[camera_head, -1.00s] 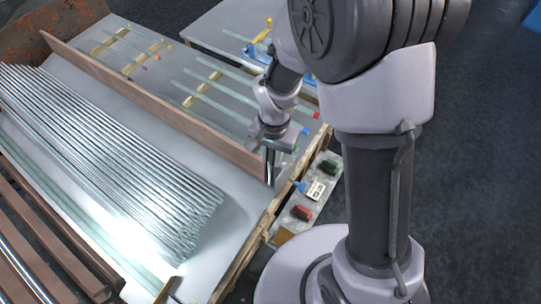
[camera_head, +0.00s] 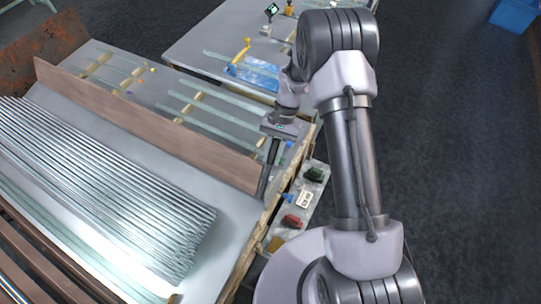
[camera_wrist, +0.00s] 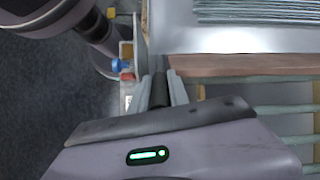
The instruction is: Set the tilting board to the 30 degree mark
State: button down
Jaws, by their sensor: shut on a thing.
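The tilting board (camera_head: 150,125) is a long brown plank, apparently raised on its edge and running across the grey table. In the wrist view the board (camera_wrist: 240,66) is a brown strip right of the fingers. My gripper (camera_head: 272,156) is at the board's right end. In the wrist view my gripper (camera_wrist: 160,84) has its two grey fingers shut on a dark grip (camera_wrist: 159,92) between them. How the grip joins the board is hidden. No degree scale or 30 mark is readable, so the board's exact angle cannot be told.
A bundle of glass tubes (camera_head: 110,190) lies left of the board. More tubes rest on wooden strips behind it. A second table (camera_head: 200,40) is behind; the dark floor at right is open.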

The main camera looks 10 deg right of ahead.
dwell(0.3)
jog(key=c, duration=1.3)
grip_release()
jog(key=shift+o, duration=0.2)
jog(key=p+v, duration=0.4)
jog(key=v, duration=1.3)
jog(key=shift+d, duration=0.2)
jog(key=shift+r, duration=0.15)
